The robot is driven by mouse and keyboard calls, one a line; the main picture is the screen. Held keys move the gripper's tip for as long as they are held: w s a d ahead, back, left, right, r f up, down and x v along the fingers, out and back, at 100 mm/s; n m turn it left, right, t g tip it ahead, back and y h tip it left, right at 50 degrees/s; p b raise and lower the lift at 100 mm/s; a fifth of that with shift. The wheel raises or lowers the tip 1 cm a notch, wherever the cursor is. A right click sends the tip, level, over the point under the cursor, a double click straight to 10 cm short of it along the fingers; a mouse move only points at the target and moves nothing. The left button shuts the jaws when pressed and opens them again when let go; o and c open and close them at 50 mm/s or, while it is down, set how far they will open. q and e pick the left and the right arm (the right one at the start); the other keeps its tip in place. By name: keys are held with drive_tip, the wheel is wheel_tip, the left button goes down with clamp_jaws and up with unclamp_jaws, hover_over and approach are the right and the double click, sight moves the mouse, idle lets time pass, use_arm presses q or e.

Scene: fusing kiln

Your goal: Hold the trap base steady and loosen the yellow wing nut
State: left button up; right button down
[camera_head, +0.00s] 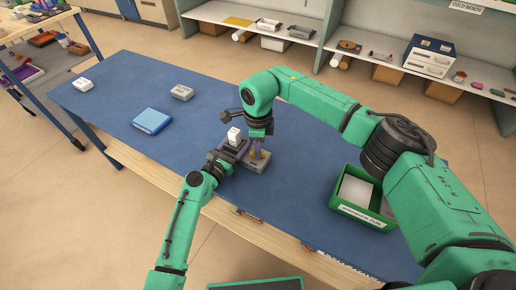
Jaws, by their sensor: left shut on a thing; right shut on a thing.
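The trap base (262,166) is a grey block on the blue table near its front edge. A small yellow part, the wing nut (258,154), shows on top of it, mostly covered by my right gripper. My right gripper (256,153) points down from above and is shut on the wing nut. My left gripper (232,154) reaches in from the lower left and is shut at the left side of the base; its exact contact is hard to see. A white upright block (234,136) shows just behind the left gripper; whether it joins the base is unclear.
A blue box (152,121) and two small white-grey items (182,92) (83,84) lie on the table's left part. A green labelled bin (346,208) stands to the right, below my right arm. Shelves with goods line the back.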

drive_tip(key=n, duration=1.3)
drive_tip(key=shift+n, duration=0.4)
drive_tip(key=n, duration=1.2)
drive_tip(key=shift+n, duration=0.4)
drive_tip(key=c, duration=0.9)
unclamp_jaws()
drive_tip(key=shift+r, duration=0.1)
